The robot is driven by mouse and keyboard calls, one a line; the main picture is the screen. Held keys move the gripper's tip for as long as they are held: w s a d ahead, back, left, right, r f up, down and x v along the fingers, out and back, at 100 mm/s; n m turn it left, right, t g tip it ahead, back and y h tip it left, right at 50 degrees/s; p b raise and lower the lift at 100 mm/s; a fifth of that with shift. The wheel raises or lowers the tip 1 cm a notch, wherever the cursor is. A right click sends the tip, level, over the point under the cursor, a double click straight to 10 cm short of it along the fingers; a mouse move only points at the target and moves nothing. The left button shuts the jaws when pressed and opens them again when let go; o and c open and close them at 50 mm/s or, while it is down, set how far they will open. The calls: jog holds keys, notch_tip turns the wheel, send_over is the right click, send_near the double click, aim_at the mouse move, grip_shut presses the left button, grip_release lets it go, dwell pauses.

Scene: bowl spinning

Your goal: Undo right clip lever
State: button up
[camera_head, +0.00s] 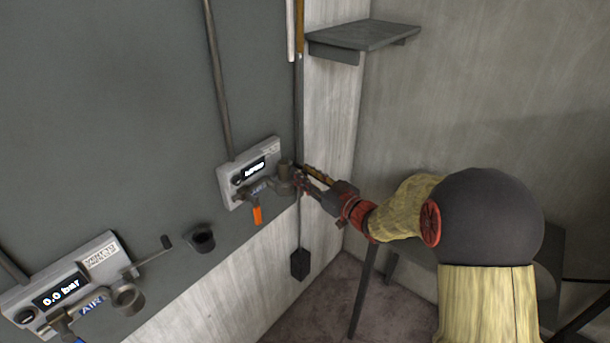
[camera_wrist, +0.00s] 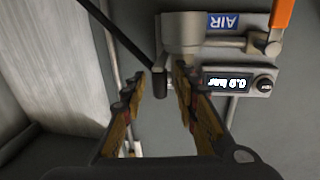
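The right grey control unit (camera_head: 236,184) sits on the dark wall panel in the head view, with a lit display, an orange handle (camera_head: 257,214) and a round metal coupling (camera_head: 285,178). My gripper (camera_head: 303,178) is at the right side of this coupling and hides the clip lever there. In the wrist view, the coupling (camera_wrist: 183,33) is above the fingers. A short dark lever end (camera_wrist: 160,83) shows between the fingertips. My gripper (camera_wrist: 161,75) is open around it, with a gap visible on the left; contact on the right cannot be told.
A left unit (camera_head: 104,248) with a 0.0 bar display has its own coupling (camera_head: 128,299) and a black-tipped lever (camera_head: 154,253). A dark cup-like fitting (camera_head: 201,238) is between the units. A shelf (camera_head: 362,36) is above my arm. A dark rod passes near the gripper.

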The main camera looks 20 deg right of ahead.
jog(key=shift+c, duration=1.3)
grip_shut()
